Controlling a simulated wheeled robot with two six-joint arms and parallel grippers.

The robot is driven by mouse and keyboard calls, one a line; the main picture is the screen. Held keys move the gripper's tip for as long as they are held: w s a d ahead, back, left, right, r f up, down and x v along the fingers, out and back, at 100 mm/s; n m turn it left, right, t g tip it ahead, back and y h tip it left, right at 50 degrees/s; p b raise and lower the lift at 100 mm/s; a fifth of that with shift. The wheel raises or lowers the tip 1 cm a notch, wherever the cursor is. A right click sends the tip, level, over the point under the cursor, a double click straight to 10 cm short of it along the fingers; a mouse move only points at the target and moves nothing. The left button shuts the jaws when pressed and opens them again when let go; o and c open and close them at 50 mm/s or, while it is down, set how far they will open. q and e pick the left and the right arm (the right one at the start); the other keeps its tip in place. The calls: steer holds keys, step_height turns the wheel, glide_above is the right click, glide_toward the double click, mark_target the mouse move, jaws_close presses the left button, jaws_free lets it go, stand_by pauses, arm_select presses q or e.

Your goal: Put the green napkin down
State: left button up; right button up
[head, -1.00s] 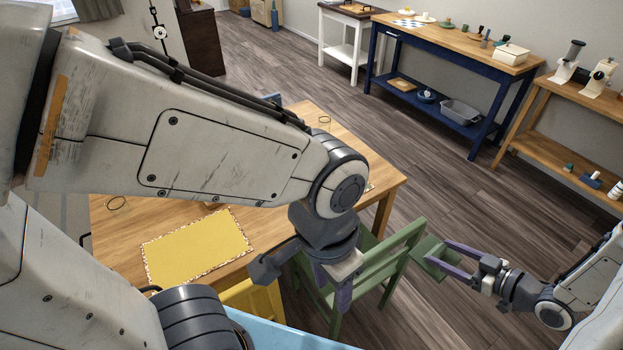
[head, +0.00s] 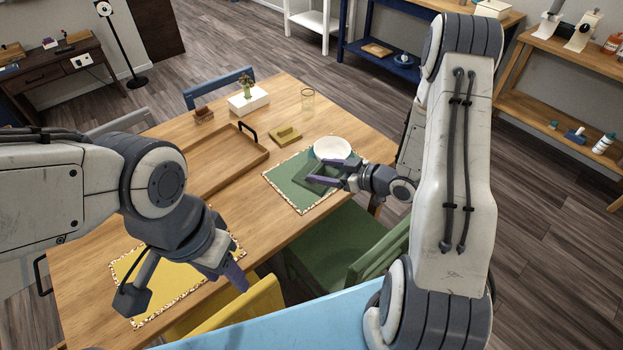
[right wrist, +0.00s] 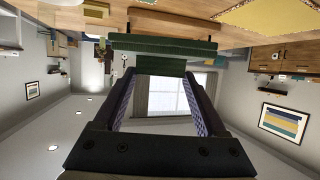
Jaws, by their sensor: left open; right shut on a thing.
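The green napkin (head: 311,184) is folded and held between the purple fingers of my right gripper (head: 325,171), which is shut on it. In the head view it is over the green placemat (head: 295,193), in front of the white bowl (head: 333,147). I cannot tell whether it touches the mat. In the right wrist view the napkin (right wrist: 163,46) spans the fingertips, and the table shows upside down beyond it. My left gripper (head: 225,277) is empty and open, near the yellow placemat (head: 160,285) at the table's front.
The wooden table (head: 215,215) also bears a wooden tray (head: 205,175), a yellow-green folded item (head: 286,133), a white box with a plant (head: 248,101) and a glass (head: 307,98). A green chair (head: 340,240) and a yellow chair (head: 235,312) stand at the front edge.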

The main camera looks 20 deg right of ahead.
mark_target(328, 172)
steer(key=w+d+f+m+h+b, duration=0.1)
steer(key=w+f+m+t+h+b, duration=0.1)
steer(key=f+b, duration=0.1)
steer(key=w+d+f+m+h+b, duration=0.1)
steer(key=f+b, duration=0.1)
steer(key=shift+d+t, duration=0.35)
steer(key=shift+t, duration=0.05)
steer(key=shift+w+f, duration=0.1)
steer(key=shift+w, duration=0.1)
steer(key=x, duration=0.4)
steer(key=s+a+f+p+x, duration=0.1)
steer(key=x, duration=0.7)
steer(key=shift+w+a+f+p, duration=0.1)
steer(key=shift+a+f+p, duration=0.25)
steer(key=shift+f, duration=0.2)
step_height(328, 172, down, 4)
steer(key=shift+r+p, duration=0.1)
steer(key=shift+p, duration=0.35)
arm_select(q)
step_height(328, 172, down, 5)
steer(key=shift+r, duration=0.1)
arm_select(e)
steer(key=o, duration=1.3)
